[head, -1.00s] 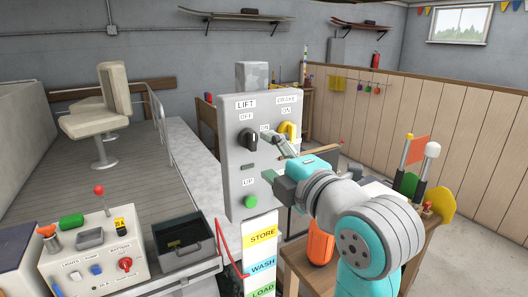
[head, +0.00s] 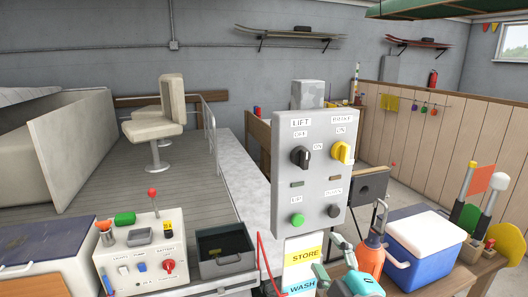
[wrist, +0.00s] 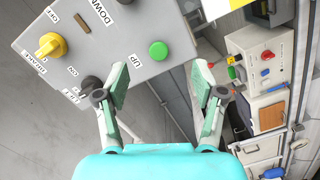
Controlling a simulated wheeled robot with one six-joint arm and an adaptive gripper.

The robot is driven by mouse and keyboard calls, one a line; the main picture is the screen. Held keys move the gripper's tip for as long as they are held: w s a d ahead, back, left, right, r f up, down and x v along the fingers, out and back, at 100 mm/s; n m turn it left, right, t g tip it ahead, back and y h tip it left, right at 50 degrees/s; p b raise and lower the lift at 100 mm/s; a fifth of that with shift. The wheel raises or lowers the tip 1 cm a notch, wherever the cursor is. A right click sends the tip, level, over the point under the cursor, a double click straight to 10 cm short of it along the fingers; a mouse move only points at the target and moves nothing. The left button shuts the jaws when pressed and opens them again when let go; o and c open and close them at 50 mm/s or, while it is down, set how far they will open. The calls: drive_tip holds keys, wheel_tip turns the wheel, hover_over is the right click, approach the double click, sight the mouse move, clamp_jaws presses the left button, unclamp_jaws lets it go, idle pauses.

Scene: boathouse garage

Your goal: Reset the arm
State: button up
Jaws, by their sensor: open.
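My gripper (head: 328,256) is at the bottom of the head view, below the grey lift panel (head: 310,220). Its two fingers are spread apart and nothing shows between them. In the wrist view my gripper (wrist: 161,78) is open, with the lift panel (wrist: 120,62) beyond the fingertips. The panel carries a black lift knob (head: 300,156), a yellow brake knob (head: 342,152), a green up button (head: 297,220) and a dark down button (head: 333,211). Most of my arm is out of the head view.
A blue and white cooler (head: 425,250) and an orange jug (head: 371,257) stand right of my gripper. A white control box (head: 140,262) and a dark open tray (head: 222,250) are at left. The store and wash signs (head: 303,254) hang under the panel.

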drive_tip(key=s+d+f+m+g+h, duration=0.15)
drive_tip(key=s+f+m, duration=0.25)
drive_tip(key=s+f, duration=0.55)
drive_tip(key=s+d+f+m+t+h, duration=0.15)
drive_tip(key=s+f+m, duration=0.45)
drive_tip(key=f, duration=0.6)
drive_tip(key=s+d+f+m+g, duration=0.1)
drive_tip(key=s+f+m, duration=0.1)
drive_tip(key=s, duration=1.1)
drive_tip(key=s+d+f+m+g+h, duration=0.1)
drive_tip(key=s+f+m, duration=0.1)
drive_tip(key=s, duration=1.1)
drive_tip(key=shift+s+d+m, duration=0.15)
drive_tip(key=shift+d+m, duration=0.05)
drive_tip(key=shift+m, duration=0.5)
drive_tip(key=shift+f, duration=0.1)
